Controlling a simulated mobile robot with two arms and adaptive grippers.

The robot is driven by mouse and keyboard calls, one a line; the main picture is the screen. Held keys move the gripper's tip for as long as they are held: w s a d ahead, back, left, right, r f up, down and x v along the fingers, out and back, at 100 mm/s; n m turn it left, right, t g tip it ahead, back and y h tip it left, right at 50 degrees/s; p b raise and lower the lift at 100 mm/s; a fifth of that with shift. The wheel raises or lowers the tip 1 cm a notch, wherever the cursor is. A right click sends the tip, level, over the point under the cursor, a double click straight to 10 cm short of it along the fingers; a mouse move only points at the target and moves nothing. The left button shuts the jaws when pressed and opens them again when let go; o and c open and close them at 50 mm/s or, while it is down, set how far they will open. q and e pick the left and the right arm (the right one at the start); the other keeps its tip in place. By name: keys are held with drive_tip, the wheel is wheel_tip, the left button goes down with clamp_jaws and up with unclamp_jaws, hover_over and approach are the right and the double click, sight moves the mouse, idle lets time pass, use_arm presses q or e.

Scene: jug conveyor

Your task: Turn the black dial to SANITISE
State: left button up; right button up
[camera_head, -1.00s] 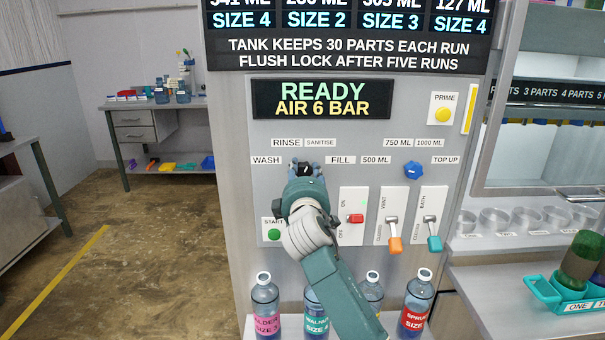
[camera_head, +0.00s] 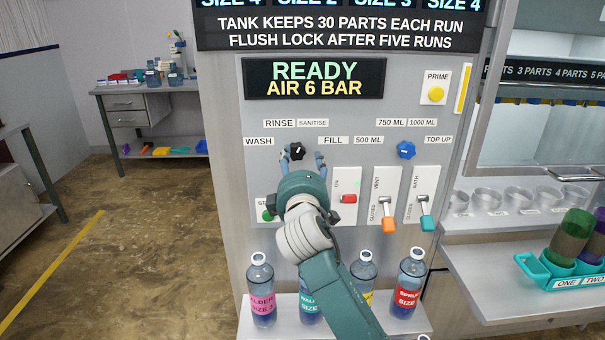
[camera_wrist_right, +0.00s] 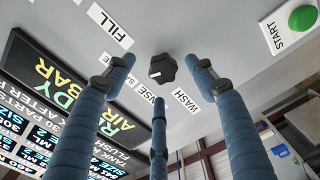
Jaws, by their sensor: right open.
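The black dial (camera_head: 297,151) is on the grey machine panel, below the RINSE (camera_head: 279,123) and SANITISE (camera_head: 313,122) labels and between WASH (camera_head: 258,141) and FILL (camera_head: 333,140). My right gripper (camera_head: 302,158) is open in front of it, fingers spread either side and apart from it. In the right wrist view the dial (camera_wrist_right: 162,68) sits free between the blue fingers (camera_wrist_right: 160,78). Its white mark points lower left, on the RINSE and SANITISE side; I cannot tell which of the two. My left gripper is out of view.
A blue dial (camera_head: 406,150), a red switch (camera_head: 348,198), orange (camera_head: 389,224) and teal (camera_head: 426,223) levers and a green START button (camera_head: 267,215) are close by. Several bottles (camera_head: 262,290) stand on the shelf below. The screen (camera_head: 314,78) reads READY, AIR 6 BAR.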

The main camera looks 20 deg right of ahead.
drive_tip(key=v, duration=0.6)
drive_tip(key=shift+s, duration=0.2)
